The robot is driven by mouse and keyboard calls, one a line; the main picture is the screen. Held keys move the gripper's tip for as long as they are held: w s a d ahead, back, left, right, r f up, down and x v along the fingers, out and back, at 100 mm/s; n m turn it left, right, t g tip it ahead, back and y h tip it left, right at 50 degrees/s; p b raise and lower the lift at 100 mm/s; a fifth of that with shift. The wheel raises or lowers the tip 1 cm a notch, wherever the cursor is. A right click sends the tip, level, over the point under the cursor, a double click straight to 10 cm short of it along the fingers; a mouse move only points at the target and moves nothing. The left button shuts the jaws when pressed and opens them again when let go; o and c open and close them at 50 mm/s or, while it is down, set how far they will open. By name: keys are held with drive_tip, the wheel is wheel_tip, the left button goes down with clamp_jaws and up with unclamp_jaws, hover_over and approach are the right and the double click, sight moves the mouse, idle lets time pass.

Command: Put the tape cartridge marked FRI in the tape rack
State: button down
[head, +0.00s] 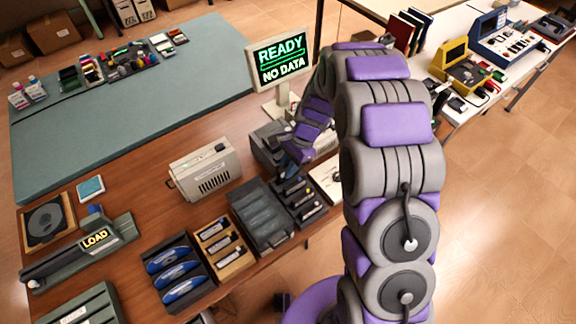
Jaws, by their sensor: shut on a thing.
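My gripper (291,165) reaches down over the back end of a dark rack (314,221) at the right of the wooden bench. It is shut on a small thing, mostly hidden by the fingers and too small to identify. Several dark cartridges with pale labels (304,205) lie in that rack, just in front of the gripper. A wooden tray (238,269) holds more dark, pale-labelled cartridges, and a black rack (190,303) holds several blue ones. I cannot read FRI on any label, nor tell which holder is the tape rack.
A grey slotted box (262,217) stands left of the dark rack. A beige vented unit (206,172) and a screen reading READY NO DATA (283,65) stand behind. A LOAD device (80,250) is at the left. Bare bench (130,185) lies between. My arm hides the right side.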

drive_tip(key=shift+d, duration=0.2)
drive_tip(key=shift+a+f+p, duration=0.2)
drive_tip(key=shift+a+p, duration=0.15)
drive_tip(key=shift+a, duration=0.1)
idle(0.5)
drive_tip(key=shift+f, duration=0.2)
drive_tip(key=shift+f, duration=0.4)
drive_tip(key=c, duration=0.9)
unclamp_jaws()
drive_tip(key=shift+r, duration=0.15)
